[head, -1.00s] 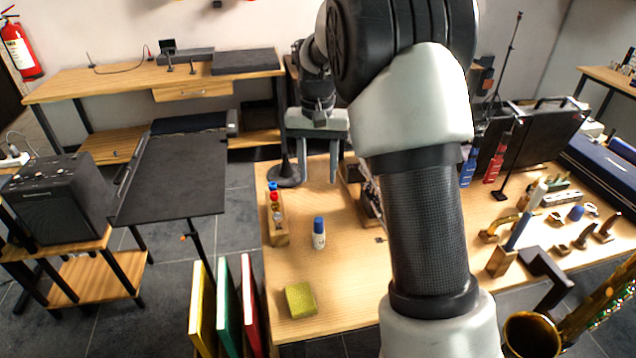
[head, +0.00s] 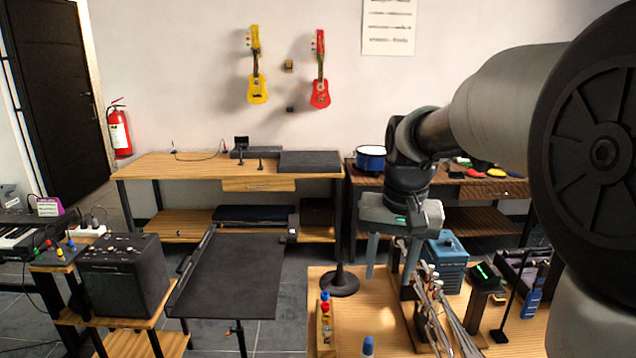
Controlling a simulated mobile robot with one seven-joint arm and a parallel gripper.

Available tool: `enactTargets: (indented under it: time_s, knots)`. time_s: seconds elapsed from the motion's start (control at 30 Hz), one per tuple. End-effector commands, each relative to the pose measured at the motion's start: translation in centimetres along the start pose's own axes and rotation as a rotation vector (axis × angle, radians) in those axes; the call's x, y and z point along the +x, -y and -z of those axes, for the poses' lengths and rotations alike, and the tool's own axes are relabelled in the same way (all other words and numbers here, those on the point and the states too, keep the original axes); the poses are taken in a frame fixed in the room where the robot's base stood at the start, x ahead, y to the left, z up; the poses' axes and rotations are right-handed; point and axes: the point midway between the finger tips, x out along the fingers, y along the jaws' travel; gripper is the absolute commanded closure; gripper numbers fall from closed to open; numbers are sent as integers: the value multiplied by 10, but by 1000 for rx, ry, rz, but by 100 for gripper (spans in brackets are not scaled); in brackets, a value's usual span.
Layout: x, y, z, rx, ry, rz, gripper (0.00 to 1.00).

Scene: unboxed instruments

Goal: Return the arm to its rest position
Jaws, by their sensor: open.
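My gripper (head: 389,262) hangs fingers-down at the end of my arm, right of the middle of the head view. Its two fingers are spread apart with nothing between them. It is in front of the back benches and over the far part of the near wooden table (head: 385,312). My arm's large links fill the right side of the view and hide part of the table.
A black round stand base (head: 340,283), a wooden bottle holder (head: 325,325) and a blue-capped bottle (head: 368,346) are on the table's left. A blue box (head: 446,262) stands behind the instrument. A black music stand (head: 228,275) and an amplifier (head: 123,275) are at the left.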

Motion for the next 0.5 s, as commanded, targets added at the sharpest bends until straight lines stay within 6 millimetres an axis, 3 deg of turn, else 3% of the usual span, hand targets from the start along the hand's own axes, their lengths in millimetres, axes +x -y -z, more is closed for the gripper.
enactTargets:
  time_s: [0.03,0.2,0.33,0.5]
  knots:
    - [-27,-3,-15,-16,-29,8,57]
    - [-76,-12,-64,-75,-119,25,57]
    - [-102,-20,-104,-122,-189,29,57]
    - [-118,-29,-147,-174,-269,25,57]
